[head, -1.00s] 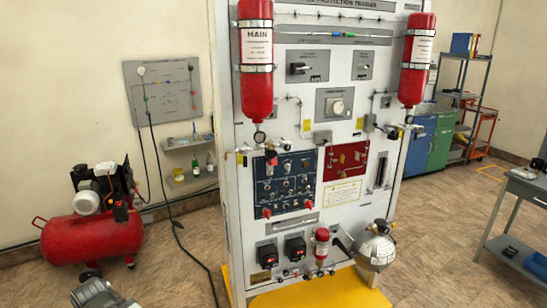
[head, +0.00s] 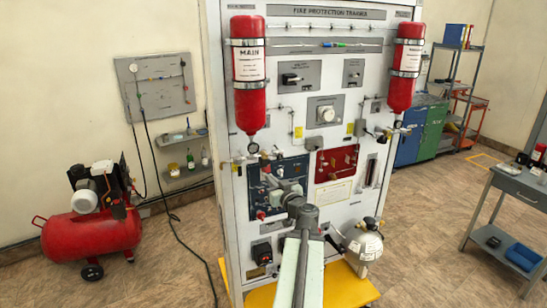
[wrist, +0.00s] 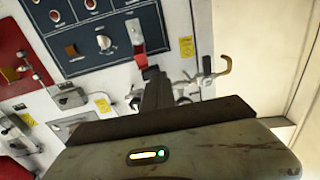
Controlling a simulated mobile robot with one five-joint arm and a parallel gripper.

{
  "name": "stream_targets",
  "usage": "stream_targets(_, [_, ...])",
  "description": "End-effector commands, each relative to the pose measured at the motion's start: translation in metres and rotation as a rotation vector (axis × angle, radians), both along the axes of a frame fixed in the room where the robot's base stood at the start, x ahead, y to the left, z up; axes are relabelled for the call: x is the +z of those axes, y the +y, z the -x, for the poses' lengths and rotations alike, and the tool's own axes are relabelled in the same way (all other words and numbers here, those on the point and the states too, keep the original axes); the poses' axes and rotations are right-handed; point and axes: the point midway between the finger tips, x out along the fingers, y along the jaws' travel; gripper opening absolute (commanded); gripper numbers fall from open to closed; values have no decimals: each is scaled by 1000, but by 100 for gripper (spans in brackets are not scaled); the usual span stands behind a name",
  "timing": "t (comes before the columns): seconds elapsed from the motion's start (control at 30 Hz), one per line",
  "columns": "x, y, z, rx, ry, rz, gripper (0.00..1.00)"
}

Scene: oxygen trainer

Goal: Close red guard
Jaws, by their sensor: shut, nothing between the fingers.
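The red guard (wrist: 149,73) shows in the wrist view at the edge of the dark blue panel (wrist: 110,58), with a slim silver piece (wrist: 136,33) beside it. My gripper (wrist: 157,88) is shut and empty, its dark fingers right at the red guard and covering part of it. I cannot tell whether they touch, or exactly how far the guard is swung. In the head view my gripper (head: 268,182) is in front of the blue panel (head: 296,165), and my arm hides much of that panel's lower part.
The red panel (head: 337,162) is right of the blue one. Valves and a brass-coloured hook (wrist: 224,66) stick out near the gripper. Red cylinders (head: 249,75) hang above. A silver round tank (head: 362,243) stands low right.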

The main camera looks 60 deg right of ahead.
Motion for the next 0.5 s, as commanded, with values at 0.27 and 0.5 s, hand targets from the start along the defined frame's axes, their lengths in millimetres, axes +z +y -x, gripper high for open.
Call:
stream_targets(0.27, [12,-27,35,-87,-24,31,0])
stream_targets(0.5, [13,-36,18,-87,-24,30,0])
